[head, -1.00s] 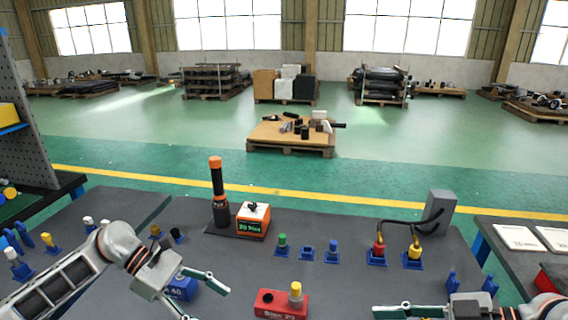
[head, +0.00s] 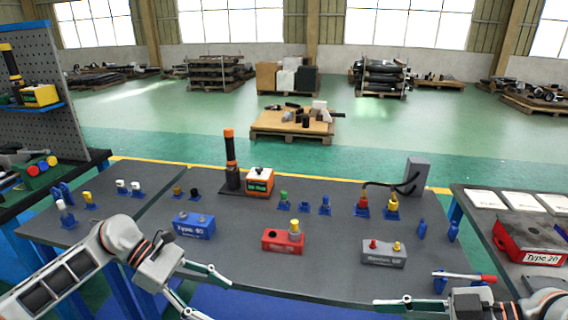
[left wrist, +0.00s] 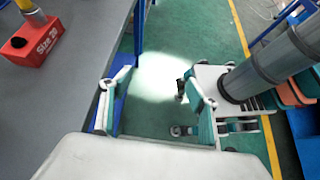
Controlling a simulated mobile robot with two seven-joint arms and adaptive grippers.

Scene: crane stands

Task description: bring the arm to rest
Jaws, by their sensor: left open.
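My left gripper (head: 206,292) is open and empty at the front edge of the grey table (head: 330,220) in the head view. In the left wrist view my left gripper (left wrist: 157,105) has its fingers spread, with only floor between them, beside the table edge. My right gripper (head: 385,303) shows at the bottom right of the head view. One finger is clear; the rest is cut off by the frame, so its opening is hidden.
A blue block (head: 193,226), a red block (head: 276,242) with a yellow-topped plug and a grey block (head: 382,256) stand on the table. A red-and-white tool (head: 468,277) lies near my right arm. A black stand with an orange top (head: 231,160) rises at the back.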

